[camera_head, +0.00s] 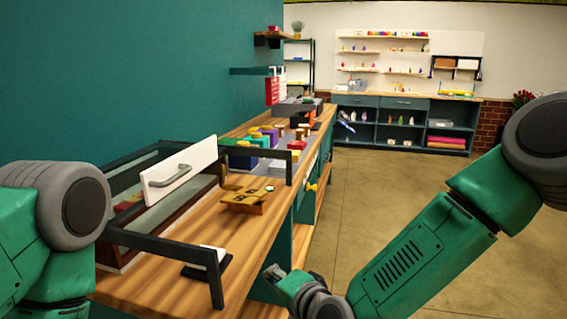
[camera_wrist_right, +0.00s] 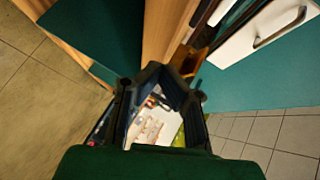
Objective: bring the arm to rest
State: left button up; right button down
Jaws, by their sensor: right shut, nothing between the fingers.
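My right arm (camera_head: 415,262) is green with dark grey joints and comes in from the right, bent at the elbow. My right gripper (camera_head: 274,273) is low in the head view, beside the front edge of the wooden bench (camera_head: 255,238). In the right wrist view its dark fingers (camera_wrist_right: 165,72) come together at the tips, shut with nothing between them. My left arm shows only as a green and grey upper part at the left edge. Its gripper is out of view.
A dark-framed glass case (camera_head: 262,153) with a white drawer front (camera_head: 180,170) stands on the bench. A yellow-brown cardboard piece (camera_head: 245,200) lies nearby. Several coloured boxes stand farther back. The floor (camera_head: 375,185) right of the bench is open up to shelves (camera_head: 400,123).

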jog(key=s+d+f+n+g+h, duration=0.2)
jog(key=s+d+f+n+g, duration=0.1)
jog(key=s+d+f, duration=0.6)
jog(key=s+d+f+n+g+h, duration=0.25)
jog(key=s+d+f, duration=0.25)
jog(key=s+f, duration=0.4)
jog(key=s+d+f+n+g+h, duration=0.1)
jog(key=s+d+f+g, duration=0.1)
jog(key=s+d, duration=0.6)
jog(key=s+d+f+n+g+h, duration=0.2)
jog(key=s+d+f+g, duration=0.1)
jog(key=s+d, duration=0.5)
jog(key=shift+d+g, duration=0.15)
jog(key=shift+g, duration=0.3)
jog(key=shift+n+h, duration=0.25)
jog(key=shift+f, duration=0.15)
